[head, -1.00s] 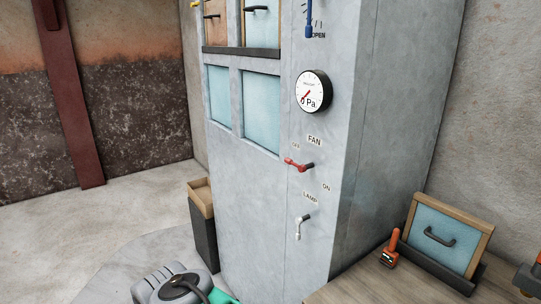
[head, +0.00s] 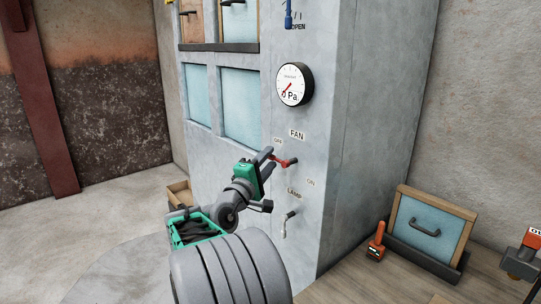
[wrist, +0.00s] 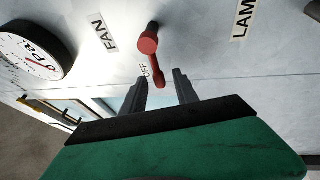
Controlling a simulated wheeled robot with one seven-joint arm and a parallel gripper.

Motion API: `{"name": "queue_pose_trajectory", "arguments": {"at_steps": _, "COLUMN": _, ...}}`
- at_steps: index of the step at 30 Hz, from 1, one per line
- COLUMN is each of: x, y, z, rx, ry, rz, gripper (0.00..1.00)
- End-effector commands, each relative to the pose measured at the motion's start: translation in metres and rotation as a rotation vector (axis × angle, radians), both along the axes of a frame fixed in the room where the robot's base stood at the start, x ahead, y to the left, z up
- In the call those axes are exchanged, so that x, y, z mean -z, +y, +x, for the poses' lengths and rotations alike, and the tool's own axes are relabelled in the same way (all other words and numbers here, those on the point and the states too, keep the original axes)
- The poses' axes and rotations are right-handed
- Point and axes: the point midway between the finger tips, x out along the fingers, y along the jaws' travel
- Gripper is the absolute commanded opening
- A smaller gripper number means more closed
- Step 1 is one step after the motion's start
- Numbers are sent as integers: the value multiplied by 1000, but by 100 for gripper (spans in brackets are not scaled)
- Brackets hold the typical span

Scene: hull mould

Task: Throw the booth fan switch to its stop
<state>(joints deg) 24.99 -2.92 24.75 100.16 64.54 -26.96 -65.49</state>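The booth fan switch is a red lever (head: 286,162) on the grey booth front, below the FAN label (head: 297,134). It points left, toward the OFF label; the ON label (head: 311,182) is to its lower right. In the wrist view the red lever (wrist: 150,50) runs from its round pivot down toward my fingers. My gripper (head: 269,156) is at the lever's free end, with its fingers open. In the wrist view the fingers (wrist: 160,80) stand apart, one each side of the lever's tip. I cannot tell whether either touches it.
A round pressure gauge (head: 293,85) is above, and a blue lever (head: 288,20) higher up. A bench (head: 350,285) at the right holds a framed blue panel (head: 429,228) and an orange-handled tool (head: 376,243).

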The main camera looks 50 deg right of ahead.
Motion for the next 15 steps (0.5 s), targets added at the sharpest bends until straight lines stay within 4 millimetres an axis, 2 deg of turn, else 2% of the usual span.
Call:
{"name": "queue_pose_trajectory", "arguments": {"at_steps": 4, "x": -5, "y": -17, "z": 3, "rx": 1, "ry": -2, "rz": 0, "gripper": 36}}
{"name": "queue_pose_trajectory", "arguments": {"at_steps": 12, "x": -4, "y": -19, "z": 4, "rx": -3, "ry": -3, "rz": 2, "gripper": 36}}
{"name": "queue_pose_trajectory", "arguments": {"at_steps": 15, "x": -4, "y": -19, "z": 4, "rx": -3, "ry": -3, "rz": 2, "gripper": 28}}
